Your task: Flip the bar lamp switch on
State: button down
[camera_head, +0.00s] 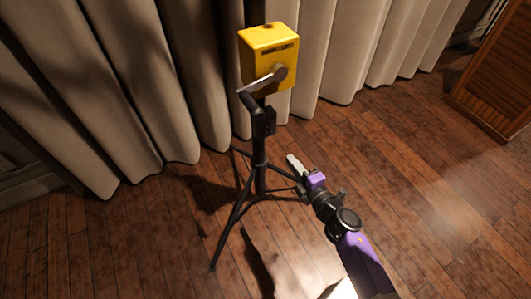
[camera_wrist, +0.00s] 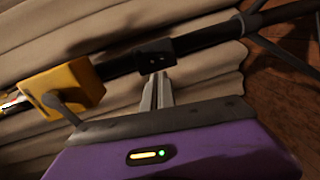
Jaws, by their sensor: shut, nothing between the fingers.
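A yellow switch box (camera_head: 266,48) sits on top of a black tripod (camera_head: 259,150). A grey lever (camera_head: 262,83) on its front slants from a round pivot down to the left in the head view. The box (camera_wrist: 70,84) and lever (camera_wrist: 62,108) also show at the left of the wrist view. My gripper (camera_head: 291,160) is shut and empty, right of the tripod pole and lower than the box in the picture. In the wrist view its fingertips (camera_wrist: 158,76) point at the black clamp (camera_wrist: 155,55) on the pole. Contact with the clamp cannot be told.
Pleated beige curtains (camera_head: 335,60) hang behind the tripod. The tripod legs spread over the wooden floor (camera_head: 410,160) near my gripper. A slatted wooden cabinet (camera_head: 500,75) stands at the far right. The floor between is clear.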

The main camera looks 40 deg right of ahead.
aim_at(267, 133)
jog(key=shift+a+f+n, duration=0.2)
jog(key=shift+a+n, duration=0.05)
jog(key=shift+n, duration=0.25)
jog(key=shift+s, duration=0.1)
jog(key=b+x, duration=0.1)
jog(key=x, duration=1.3)
jog(key=shift+a+f+b, duration=0.1)
jog(key=shift+a+b, duration=0.05)
jog(key=shift+b, duration=0.2)
jog(key=shift+w+f+b, duration=0.2)
jog(key=shift+f+b, duration=0.2)
jog(key=shift+b, duration=0.8)
jog(key=shift+r+p, duration=0.35)
jog(key=shift+p, duration=0.05)
jog(key=shift+s, duration=0.1)
